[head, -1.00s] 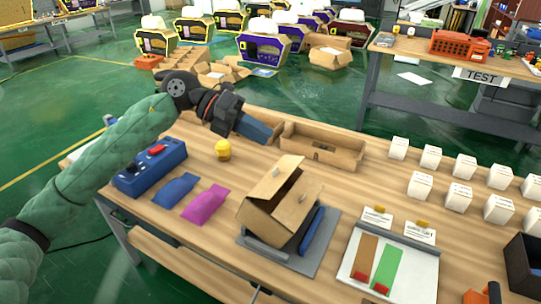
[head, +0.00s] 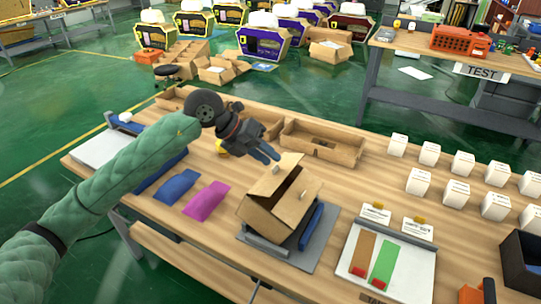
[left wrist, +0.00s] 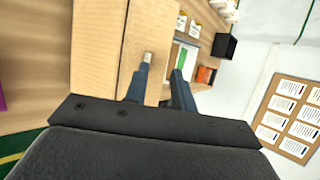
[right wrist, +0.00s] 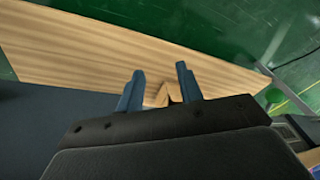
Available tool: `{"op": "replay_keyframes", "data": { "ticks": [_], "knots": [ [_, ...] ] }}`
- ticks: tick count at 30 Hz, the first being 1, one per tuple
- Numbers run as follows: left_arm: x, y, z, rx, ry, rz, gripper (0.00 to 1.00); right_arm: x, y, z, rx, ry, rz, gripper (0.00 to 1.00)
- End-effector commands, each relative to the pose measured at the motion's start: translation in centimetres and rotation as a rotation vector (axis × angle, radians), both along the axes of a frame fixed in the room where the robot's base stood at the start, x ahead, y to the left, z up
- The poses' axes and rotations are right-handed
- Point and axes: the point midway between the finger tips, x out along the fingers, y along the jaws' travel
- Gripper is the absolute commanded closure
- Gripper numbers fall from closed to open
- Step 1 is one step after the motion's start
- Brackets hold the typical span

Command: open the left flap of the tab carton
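The tab carton (head: 268,222) is a brown cardboard box sitting tilted on a grey fixture (head: 325,250). Its left flap (head: 272,180) and right flap (head: 296,196) show at the top, with a dark gap between them. My left gripper (head: 268,154) is just behind the carton's upper left edge, its blue fingers apart and empty. In the left wrist view its fingers (left wrist: 160,82) are open, and the carton (left wrist: 98,45) fills the upper left; contact cannot be told. My right gripper (right wrist: 158,85) is open, with a small brown cardboard piece visible beyond its fingers.
A blue pouch (head: 175,187) and magenta pouch (head: 206,198) lie left of the carton. An open cardboard tray (head: 325,147) is behind it. Bare table surrounds the white boxes.

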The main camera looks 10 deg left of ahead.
Motion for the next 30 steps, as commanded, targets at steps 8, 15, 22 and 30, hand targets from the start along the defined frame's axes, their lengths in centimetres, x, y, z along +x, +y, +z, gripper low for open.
{"op": "replay_keyframes", "data": {
  "ticks": [8, 15, 22, 30],
  "knots": [
    [0.09, -1.12, -1.14, 0.0, 0.001, -0.001, 0.75, -0.26, -0.6, 0.64, -0.013, 0.015, -0.007, 0.64],
    [0.11, -1.12, -1.18, 0.0, 0.0, -0.001, 0.78, -0.33, -0.6, 0.6, -0.012, 0.017, -0.009, 0.64],
    [0.11, -1.12, -1.16, 0.0, 0.0, -0.001, 1.0, -0.35, -0.54, 0.61, -0.011, 0.017, -0.008, 0.64],
    [0.11, -1.1, -1.16, 0.0, 0.0, -0.001, 1.0, -0.31, -0.53, 0.6, -0.012, 0.016, -0.006, 0.64]
  ]
}}
